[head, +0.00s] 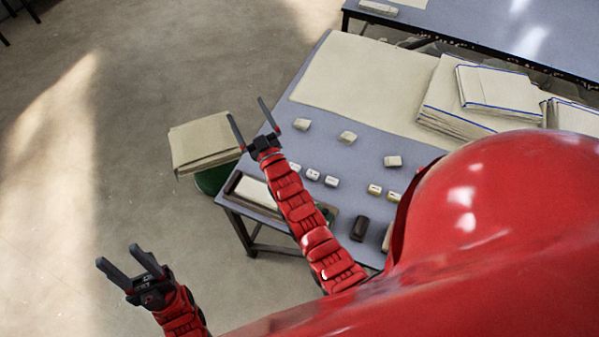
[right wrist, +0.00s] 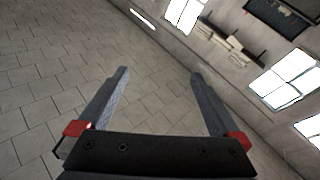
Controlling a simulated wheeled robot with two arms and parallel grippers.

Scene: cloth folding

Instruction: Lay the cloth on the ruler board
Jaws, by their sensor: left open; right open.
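A large flat cream sheet (head: 365,80) lies on the far part of the grey table; I cannot tell whether it is the cloth or the ruler board, and no ruler marks are readable. Folded cream cloths with blue edge lines (head: 500,88) are stacked at its right. Another folded beige pile (head: 205,143) sits on a green stool left of the table. My right gripper (head: 246,109) is open and empty near the table's left edge, between pile and sheet. It also shows open in the right wrist view (right wrist: 160,73). My left gripper (head: 118,255) is open and empty over the floor.
Small pale blocks (head: 347,138) and a dark block (head: 359,228) are scattered on the grey table (head: 350,175). A tray with a pale block (head: 256,192) lies at the near left corner. A second table (head: 470,35) stands behind. Floor at left is clear.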

